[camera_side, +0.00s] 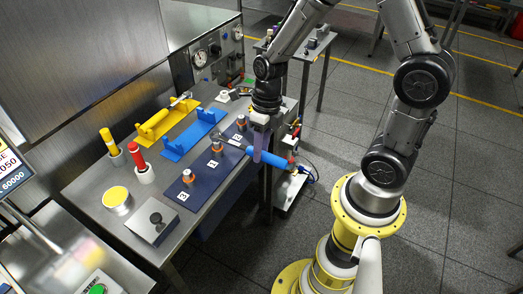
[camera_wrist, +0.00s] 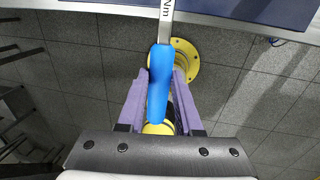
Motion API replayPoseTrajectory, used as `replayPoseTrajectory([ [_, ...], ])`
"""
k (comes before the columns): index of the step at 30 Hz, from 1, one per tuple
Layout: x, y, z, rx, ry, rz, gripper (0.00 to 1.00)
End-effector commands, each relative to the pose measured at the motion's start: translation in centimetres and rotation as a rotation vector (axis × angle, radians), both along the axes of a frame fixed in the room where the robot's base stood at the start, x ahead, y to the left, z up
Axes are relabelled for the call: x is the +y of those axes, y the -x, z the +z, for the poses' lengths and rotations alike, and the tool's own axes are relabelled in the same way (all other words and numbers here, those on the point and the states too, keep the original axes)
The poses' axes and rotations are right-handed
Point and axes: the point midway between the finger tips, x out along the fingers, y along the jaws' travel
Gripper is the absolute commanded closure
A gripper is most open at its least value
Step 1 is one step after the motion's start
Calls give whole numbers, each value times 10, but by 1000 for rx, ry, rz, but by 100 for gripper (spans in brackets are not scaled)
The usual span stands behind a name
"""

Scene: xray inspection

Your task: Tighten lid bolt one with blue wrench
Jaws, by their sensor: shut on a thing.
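The blue wrench has a blue handle and a steel shaft. In the side view its handle (camera_side: 274,158) points out over the table's right edge, and its head reaches left over the dark blue mat (camera_side: 201,182). My gripper (camera_side: 260,152), with purple fingers, is shut on the handle. In the wrist view the handle (camera_wrist: 160,85) lies between the fingers (camera_wrist: 161,80), and the wrench head is out of frame. Three bolts stand on the mat: front (camera_side: 188,176), middle (camera_side: 217,147) and back (camera_side: 241,122). The wrench head appears near the middle bolt; contact cannot be told. White number labels are too small to read surely.
A blue holder (camera_side: 194,135) is empty; a yellow holder (camera_side: 160,124) has a wrench on it. A yellow-topped tin (camera_side: 117,198) and a grey box (camera_side: 152,221) sit at the front.

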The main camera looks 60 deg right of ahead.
Motion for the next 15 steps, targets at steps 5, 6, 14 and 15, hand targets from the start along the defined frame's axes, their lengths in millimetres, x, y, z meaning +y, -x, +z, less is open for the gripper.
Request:
replayPoseTrajectory([
  [5, 0, 0, 10, -1, 0, 1, 100],
  [6, 0, 0, 13, -1, 1, 1, 100],
  [14, 0, 0, 26, -2, 0, 0, 100],
  [15, 0, 0, 28, -2, 0, 0, 100],
])
